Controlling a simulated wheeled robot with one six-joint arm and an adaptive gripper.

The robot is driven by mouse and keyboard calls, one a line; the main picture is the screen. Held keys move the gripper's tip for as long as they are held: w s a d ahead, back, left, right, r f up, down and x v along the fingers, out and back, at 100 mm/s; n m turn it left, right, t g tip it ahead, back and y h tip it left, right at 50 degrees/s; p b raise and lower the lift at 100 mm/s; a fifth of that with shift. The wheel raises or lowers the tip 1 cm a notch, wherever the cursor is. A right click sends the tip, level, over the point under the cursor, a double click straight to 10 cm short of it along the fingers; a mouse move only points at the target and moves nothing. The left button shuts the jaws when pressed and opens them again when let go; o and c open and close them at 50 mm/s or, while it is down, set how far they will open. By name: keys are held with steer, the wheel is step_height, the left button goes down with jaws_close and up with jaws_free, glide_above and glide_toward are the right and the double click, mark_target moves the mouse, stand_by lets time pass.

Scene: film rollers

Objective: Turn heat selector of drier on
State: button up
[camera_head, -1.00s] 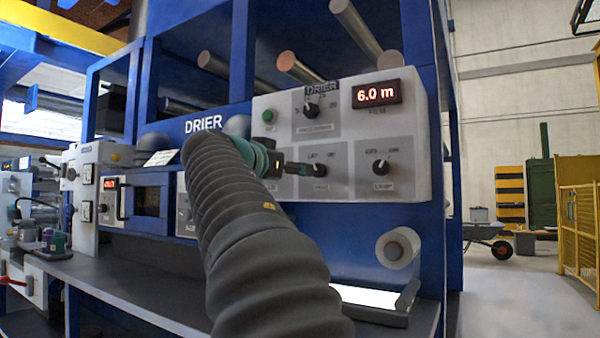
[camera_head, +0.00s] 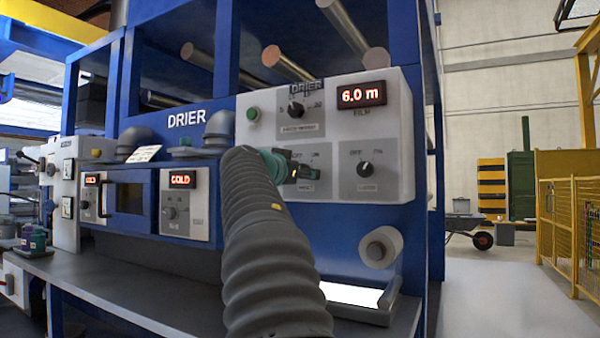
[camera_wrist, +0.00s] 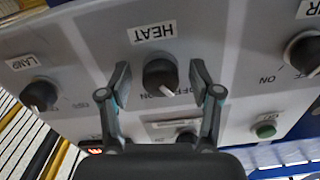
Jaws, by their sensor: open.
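The drier is a blue machine with a light grey control panel (camera_head: 395,120). In the wrist view, upside down, the heat selector (camera_wrist: 160,74) is a round black knob with a HEAT label above it. Its white mark points down and slightly right, towards the side with the OFF lettering. My gripper (camera_wrist: 161,80) is open, with one finger on each side of the knob and gaps visible. In the head view, my gripper (camera_head: 290,167) is at the panel's lower left and covers much of that knob.
The lamp knob (camera_wrist: 40,95) lies left of the heat selector in the wrist view, another knob (camera_wrist: 303,52) right. A dial (camera_head: 296,109) and a green button (camera_head: 253,113) are higher on the panel. A roller end (camera_head: 377,249) sticks out below the panel.

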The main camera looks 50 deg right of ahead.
steer(key=c, duration=1.1)
steer(key=shift+c, duration=0.2)
